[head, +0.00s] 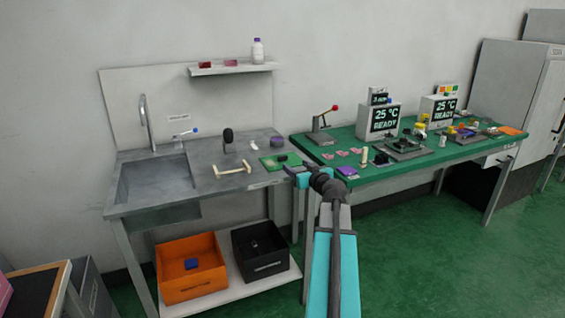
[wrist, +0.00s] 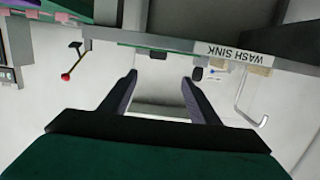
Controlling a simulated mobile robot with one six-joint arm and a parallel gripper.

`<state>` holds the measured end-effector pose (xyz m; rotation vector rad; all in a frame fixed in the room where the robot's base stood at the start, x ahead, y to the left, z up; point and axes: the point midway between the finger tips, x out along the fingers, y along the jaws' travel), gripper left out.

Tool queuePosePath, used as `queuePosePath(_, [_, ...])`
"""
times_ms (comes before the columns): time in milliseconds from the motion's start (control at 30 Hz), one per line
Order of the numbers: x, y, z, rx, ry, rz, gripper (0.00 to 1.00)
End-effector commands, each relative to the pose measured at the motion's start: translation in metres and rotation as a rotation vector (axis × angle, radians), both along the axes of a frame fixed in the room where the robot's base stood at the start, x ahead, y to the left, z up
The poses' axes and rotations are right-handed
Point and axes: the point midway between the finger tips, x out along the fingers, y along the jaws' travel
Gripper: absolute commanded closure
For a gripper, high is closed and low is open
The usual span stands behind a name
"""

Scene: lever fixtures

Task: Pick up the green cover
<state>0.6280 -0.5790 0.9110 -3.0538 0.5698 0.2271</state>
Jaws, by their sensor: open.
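A flat green piece (head: 272,163) with a dark block on it lies at the right end of the grey sink counter in the head view. I cannot tell for sure whether it is the green cover. My gripper (head: 291,170) is just in front of the counter's right end, near that green piece and apart from it as far as I can tell. In the wrist view my gripper (wrist: 159,80) has its two dark fingers spread, with nothing held between them. The wrist picture appears upside down and shows no clear green cover between the fingers.
The sink counter (head: 190,165) holds a tap, a dark upright knob and a cream handle. To its right, a green bench (head: 460,160) carries a red-ball lever (head: 334,108), displays and small items. Orange (head: 192,281) and black (head: 262,265) bins stand below the counter.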

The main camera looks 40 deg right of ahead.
Motion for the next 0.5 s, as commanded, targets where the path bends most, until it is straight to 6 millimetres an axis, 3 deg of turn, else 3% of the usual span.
queuePosePath(267, [-0.005, -0.007, 0.000, 0.001, 0.001, -0.009, 0.44])
queuePosePath(500, [0.006, -0.014, -0.002, 0.002, 0.001, -0.011, 0.44])
